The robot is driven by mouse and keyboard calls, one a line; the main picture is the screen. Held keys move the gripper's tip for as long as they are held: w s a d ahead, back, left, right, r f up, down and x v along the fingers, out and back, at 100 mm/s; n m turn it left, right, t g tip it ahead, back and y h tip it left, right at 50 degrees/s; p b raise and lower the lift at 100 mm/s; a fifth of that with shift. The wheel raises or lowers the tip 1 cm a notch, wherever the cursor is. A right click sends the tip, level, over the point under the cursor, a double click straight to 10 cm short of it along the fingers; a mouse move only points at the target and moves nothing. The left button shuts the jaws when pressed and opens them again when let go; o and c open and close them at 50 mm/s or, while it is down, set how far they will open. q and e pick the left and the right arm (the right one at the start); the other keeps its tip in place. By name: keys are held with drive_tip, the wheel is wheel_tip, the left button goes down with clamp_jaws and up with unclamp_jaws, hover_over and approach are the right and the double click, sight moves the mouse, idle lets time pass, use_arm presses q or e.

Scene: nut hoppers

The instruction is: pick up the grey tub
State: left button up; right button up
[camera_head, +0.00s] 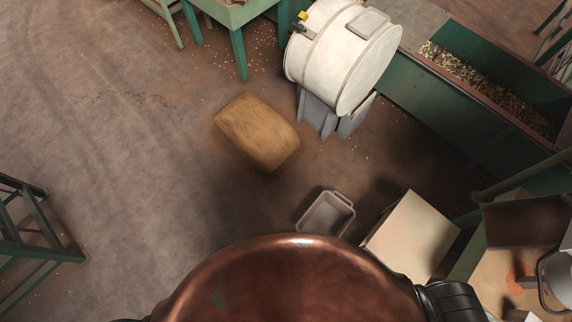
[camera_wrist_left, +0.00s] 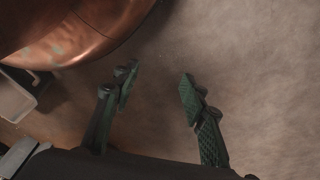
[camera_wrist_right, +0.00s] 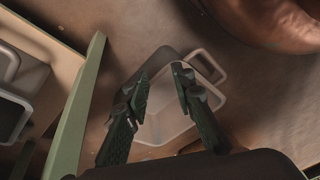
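A grey tub (camera_head: 326,214), open at the top, lies on the floor at the lower middle of the head view, beside a pale box. In the right wrist view a pale grey tub (camera_wrist_right: 163,125) shows behind and below my right gripper (camera_wrist_right: 160,85). Its fingers are apart, with nothing visibly clamped between them; I cannot tell whether they touch the tub. My left gripper (camera_wrist_left: 155,85) is open and empty over bare floor. A pale tub (camera_wrist_left: 12,98) is partly visible at the left edge of the left wrist view. Neither gripper's fingers show in the head view.
A pale box (camera_head: 411,236) stands right of the tub. A brown sack (camera_head: 257,132) lies beyond it, near a white drum (camera_head: 343,58). A green hopper (camera_head: 450,98) holds nuts at the upper right.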

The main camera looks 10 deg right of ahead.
drive_tip(key=w+a+f+n+y+b, duration=0.1)
drive_tip(key=w+a+f+n+b, duration=0.2)
drive_tip(key=w, duration=0.6)
use_arm(q)
drive_tip(key=w+d+r+t+h+b, duration=0.1)
drive_tip(key=w+d+r+b, duration=0.3)
drive_tip(key=w+r+b, duration=0.5)
use_arm(e)
drive_tip(key=n+y+b, duration=0.1)
drive_tip(key=n, duration=0.2)
approach(339, 204)
drive_tip(key=w+a+f, duration=0.1)
drive_tip(key=f, duration=0.1)
drive_tip(key=shift+g, duration=0.3)
drive_tip(key=b+x, duration=0.3)
drive_tip(key=x, duration=0.3)
drive_tip(key=shift+w+f+b, duration=0.1)
drive_tip(key=shift+f+b, duration=0.05)
drive_tip(key=shift+b, duration=0.25)
use_arm(q)
wheel_tip(339, 204, down, 6)
drive_tip(key=w+d+t+h, duration=0.1)
drive_tip(key=w+t, duration=0.1)
drive_tip(key=t, duration=0.1)
drive_tip(key=shift+w+d+f+n, duration=0.2)
drive_tip(key=shift+d+f+n, duration=0.1)
drive_tip(key=shift+d, duration=0.1)
use_arm(e)
drive_tip(key=shift+w+f, duration=0.2)
drive_tip(key=shift+f, duration=0.1)
